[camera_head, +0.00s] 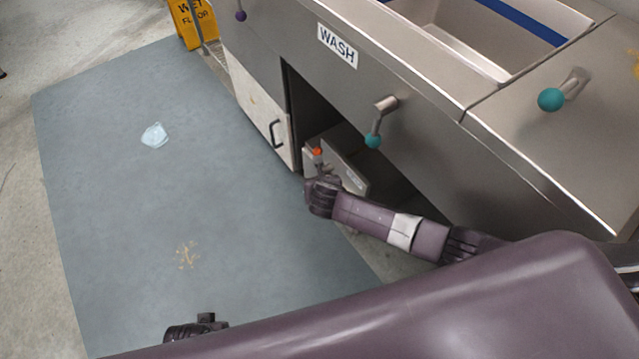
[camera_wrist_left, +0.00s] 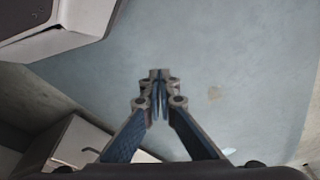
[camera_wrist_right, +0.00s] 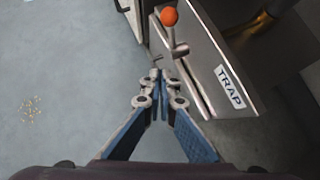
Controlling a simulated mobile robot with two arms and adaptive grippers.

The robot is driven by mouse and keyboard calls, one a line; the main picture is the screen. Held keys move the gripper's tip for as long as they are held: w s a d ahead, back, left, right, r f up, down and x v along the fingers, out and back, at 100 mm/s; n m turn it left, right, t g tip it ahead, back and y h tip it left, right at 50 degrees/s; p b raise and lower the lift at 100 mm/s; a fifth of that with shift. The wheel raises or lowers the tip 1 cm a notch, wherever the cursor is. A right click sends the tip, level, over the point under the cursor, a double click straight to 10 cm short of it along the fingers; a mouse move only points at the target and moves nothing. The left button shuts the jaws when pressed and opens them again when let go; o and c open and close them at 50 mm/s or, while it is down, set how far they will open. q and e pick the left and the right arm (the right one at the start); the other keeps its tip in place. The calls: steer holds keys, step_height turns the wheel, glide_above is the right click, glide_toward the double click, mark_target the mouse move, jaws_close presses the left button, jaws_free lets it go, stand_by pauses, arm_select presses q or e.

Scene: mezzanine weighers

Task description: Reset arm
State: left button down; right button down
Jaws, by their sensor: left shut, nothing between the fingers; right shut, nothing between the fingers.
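My right arm comes in from the right in the head view and reaches low beside the opening under the wash counter. My right gripper (camera_wrist_right: 158,75) shows in its wrist view with the fingers together and nothing between them. It is close to a grey box marked TRAP (camera_wrist_right: 222,75), which has a lever with an orange knob (camera_wrist_right: 169,16). I cannot tell whether they touch. My left gripper (camera_wrist_left: 158,75) is shut and empty above the grey-blue floor in its wrist view. In the head view only a dark part of an arm shows at the bottom left.
The steel wash counter (camera_head: 345,85) has teal-knobbed levers (camera_head: 374,141) sticking out. A pale door with a handle (camera_head: 262,115) is beside the opening. A yellow wet-floor sign (camera_head: 192,22) stands at the back. The floor mat (camera_head: 110,210) is mostly clear, with a pale blue scrap (camera_head: 155,135) and crumbs (camera_head: 187,254).

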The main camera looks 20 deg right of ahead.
steer(key=shift+s+a, duration=0.1)
steer(key=shift+s, duration=0.6)
